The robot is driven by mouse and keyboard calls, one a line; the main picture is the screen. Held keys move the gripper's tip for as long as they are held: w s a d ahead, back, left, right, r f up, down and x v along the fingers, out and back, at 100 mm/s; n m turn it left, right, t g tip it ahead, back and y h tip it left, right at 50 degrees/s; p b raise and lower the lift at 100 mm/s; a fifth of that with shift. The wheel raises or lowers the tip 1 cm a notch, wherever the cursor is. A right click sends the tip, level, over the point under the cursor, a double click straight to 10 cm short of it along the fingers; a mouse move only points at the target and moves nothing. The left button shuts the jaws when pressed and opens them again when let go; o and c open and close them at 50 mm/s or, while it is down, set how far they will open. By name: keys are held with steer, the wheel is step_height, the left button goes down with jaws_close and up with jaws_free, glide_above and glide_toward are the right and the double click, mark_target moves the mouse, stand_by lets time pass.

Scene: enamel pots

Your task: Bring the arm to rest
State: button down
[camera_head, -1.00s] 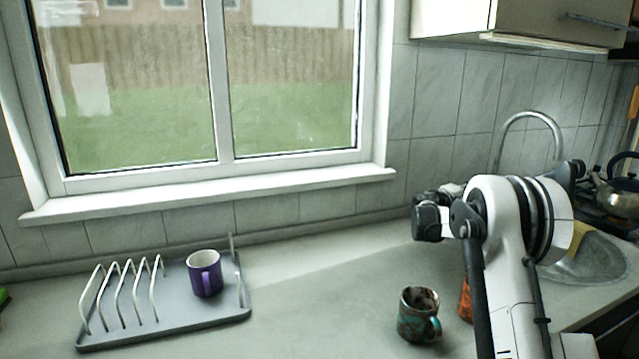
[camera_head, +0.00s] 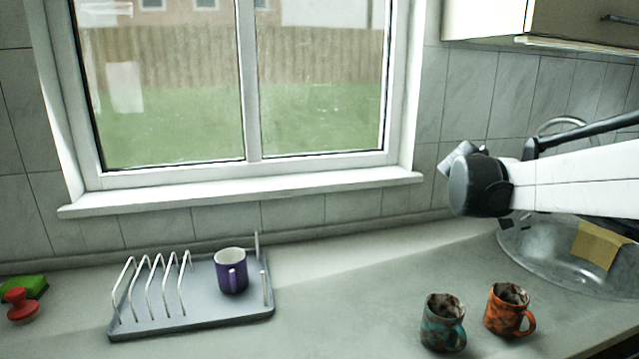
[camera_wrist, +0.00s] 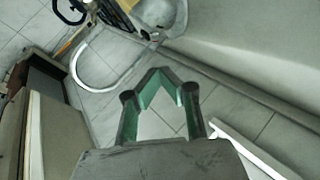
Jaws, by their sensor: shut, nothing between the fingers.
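My gripper (camera_wrist: 160,88) shows in the wrist view with its green-lined fingers brought together at the tips and nothing between them. It points toward the tiled wall, with the sink and faucet near the top of that view. In the head view my arm reaches in from the right, above the counter and sink, clear of the mugs. My gripper's fingers cannot be made out in the head view.
A purple mug (camera_head: 231,271) stands on the grey dish rack (camera_head: 190,320). A teal mug (camera_head: 442,325) and an orange mug (camera_head: 507,309) stand at front right. The sink (camera_head: 550,262) holds a yellow cloth (camera_head: 598,246). A red-handled item (camera_head: 20,304) and green sponge (camera_head: 28,286) lie left.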

steer(key=s+a+f+y, duration=0.3)
steer(key=s+a, duration=0.4)
steer(key=s, duration=0.4)
steer(key=s+a+f+m+y, duration=0.1)
steer(key=s+a+f+y, duration=0.2)
steer(key=s+a+f, duration=0.2)
steer(key=s+a+f+y, duration=0.3)
steer(key=s+a, duration=0.7)
steer(key=s, duration=0.8)
steer(key=shift+s+a+f+m+p, duration=0.2)
steer(key=shift+f+m+p, duration=0.2)
steer(key=shift+f, duration=0.05)
